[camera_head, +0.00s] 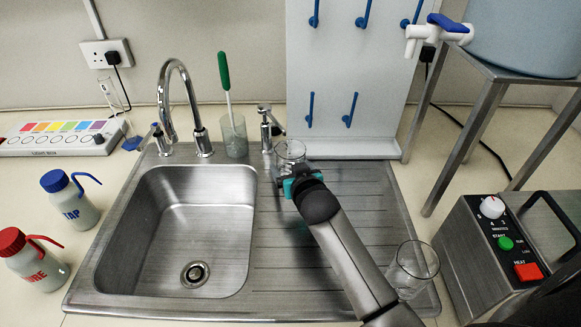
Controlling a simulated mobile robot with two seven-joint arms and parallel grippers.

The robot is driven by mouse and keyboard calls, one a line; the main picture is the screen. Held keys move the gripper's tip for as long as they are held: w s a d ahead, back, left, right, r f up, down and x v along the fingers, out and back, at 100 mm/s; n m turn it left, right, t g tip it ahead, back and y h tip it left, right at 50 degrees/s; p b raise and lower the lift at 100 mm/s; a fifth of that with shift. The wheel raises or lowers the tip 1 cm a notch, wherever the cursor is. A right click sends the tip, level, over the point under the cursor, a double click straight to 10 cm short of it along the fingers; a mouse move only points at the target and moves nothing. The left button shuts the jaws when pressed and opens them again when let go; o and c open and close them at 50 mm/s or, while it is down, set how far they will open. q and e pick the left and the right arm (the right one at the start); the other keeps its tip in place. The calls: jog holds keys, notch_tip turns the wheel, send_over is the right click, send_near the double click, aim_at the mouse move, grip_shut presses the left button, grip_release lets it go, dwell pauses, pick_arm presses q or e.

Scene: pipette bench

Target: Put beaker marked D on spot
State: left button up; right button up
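A clear glass beaker (290,150) stands at the back of the steel draining board, just beyond my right gripper (293,176). The gripper has teal parts and overlaps the beaker's lower front. I cannot tell whether its fingers are around the glass or shut on it. A second clear beaker (418,258) is at the right front edge of the draining board, beside my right forearm. No letter D is readable on either beaker. I cannot make out a clearly marked spot. My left gripper is not in view.
The sink basin (172,222) is open left of the draining board (280,275). The tap (204,140), a cup with a green brush (233,137), and a pegboard (335,85) stand behind. A light box (60,148), two bottles (70,200) and a heater box (478,265) flank it.

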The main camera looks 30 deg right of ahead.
jog(key=shift+s+f, duration=0.25)
jog(key=shift+f, duration=0.4)
jog(key=o, duration=1.2)
jog(key=shift+a+f, duration=0.1)
jog(key=shift+a, duration=0.05)
jog(key=shift+c, duration=0.2)
jog(key=shift+w+r, duration=0.1)
jog(key=shift+r, duration=0.45)
jog(key=shift+s+p, duration=0.25)
jog(key=shift+p, duration=0.1)
jog(key=v, duration=0.3)
jog(key=p+v, duration=0.1)
jog(key=v, duration=0.3)
jog(key=r+p+v, duration=0.1)
jog(key=v, duration=0.3)
